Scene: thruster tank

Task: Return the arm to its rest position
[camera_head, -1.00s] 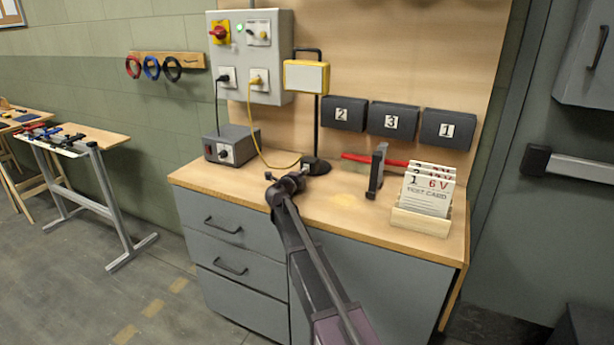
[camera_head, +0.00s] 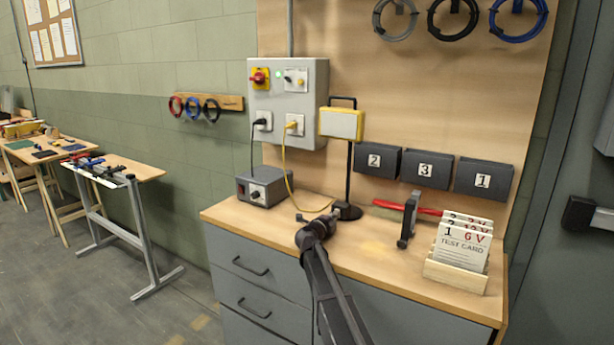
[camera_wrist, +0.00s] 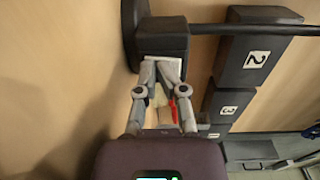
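My arm (camera_head: 335,295) reaches up from the bottom edge in the head view. My gripper (camera_head: 318,226) shows over the workbench (camera_head: 385,262), left of the upright dark clamp-like piece (camera_head: 408,222). In the wrist view, the two grey fingers of my gripper (camera_wrist: 160,72) lean toward each other at the tips. A dark block (camera_wrist: 162,38) with a pale edge shows right at the tips. I cannot tell whether the fingers touch it or how wide they stand apart.
The yellow lamp on its stand (camera_head: 341,124) and a grey power box (camera_head: 262,186) stand behind my gripper. Test cards (camera_head: 465,247) stand in a wooden holder at right. Numbered bins (camera_head: 428,170) hang above. Open floor (camera_head: 40,280) lies at left.

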